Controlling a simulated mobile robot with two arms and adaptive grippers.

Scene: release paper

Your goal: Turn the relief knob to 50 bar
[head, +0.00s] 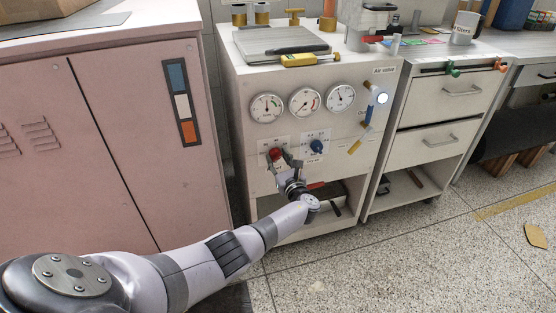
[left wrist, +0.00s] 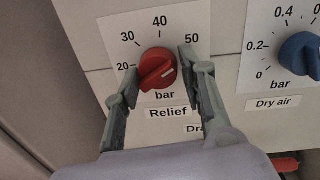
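The red relief knob (left wrist: 155,68) sits on a white dial plate marked 20, 30, 40 and 50 bar, with a "Relief" label (left wrist: 168,113) below. The knob also shows on the cabinet front in the head view (head: 276,153). My left gripper (left wrist: 157,75) has one finger on each side of the knob, open. The fingertips are close to it; whether they touch cannot be told. In the head view my left gripper (head: 286,160) is in front of the panel. My right gripper is not in view.
A blue dry air knob (left wrist: 300,54) is just right of the relief knob. Above are three round gauges (head: 305,102). Below is an open shelf (head: 335,190) with tools. A pink cabinet (head: 90,140) stands left and a drawer unit (head: 432,105) right. Floor in front is mostly clear.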

